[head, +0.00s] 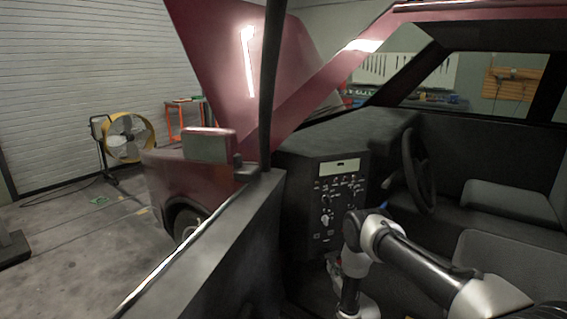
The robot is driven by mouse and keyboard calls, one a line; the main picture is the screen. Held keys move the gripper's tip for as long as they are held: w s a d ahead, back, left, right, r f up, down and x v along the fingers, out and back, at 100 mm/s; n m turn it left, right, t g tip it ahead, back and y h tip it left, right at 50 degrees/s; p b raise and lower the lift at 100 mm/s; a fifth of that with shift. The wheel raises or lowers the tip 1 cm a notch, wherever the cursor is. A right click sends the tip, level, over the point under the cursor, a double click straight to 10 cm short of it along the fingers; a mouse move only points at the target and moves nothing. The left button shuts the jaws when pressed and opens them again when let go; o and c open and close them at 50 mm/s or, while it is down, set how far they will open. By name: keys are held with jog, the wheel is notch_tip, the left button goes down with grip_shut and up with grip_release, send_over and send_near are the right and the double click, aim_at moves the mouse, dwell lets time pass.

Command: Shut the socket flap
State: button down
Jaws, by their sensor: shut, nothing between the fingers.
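The dark dashboard panel (313,200) stands in the middle of the head view, inside the open vehicle. It bears a pale display (338,167), with several small switches and round knobs below it. The socket flap cannot be picked out among these small fittings, so I cannot tell whether it is open. My arm comes in from the lower right, bends in front of the panel's right edge and drops toward the bottom edge. I cannot make out my gripper or its fingertips there. My arm hides the panel's lower right part.
The open door (215,255) with its mirror (208,145) stands left of the panel. The steering wheel (418,170) and seats (505,205) are to the right. A yellow fan (129,137) stands far left on open floor.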

aim_at(333, 260)
jog(key=shift+s+d+r, duration=0.1)
jog(key=shift+s+r, duration=0.1)
jog(key=shift+r, duration=1.35)
jog(key=shift+w+r, duration=0.25)
jog(key=shift+r, duration=0.05)
jog(key=shift+w+a, duration=0.15)
jog(key=shift+a, duration=0.05)
jog(key=shift+w+a, duration=0.2)
jog(key=shift+w, duration=0.4)
jog(key=shift+s, duration=0.1)
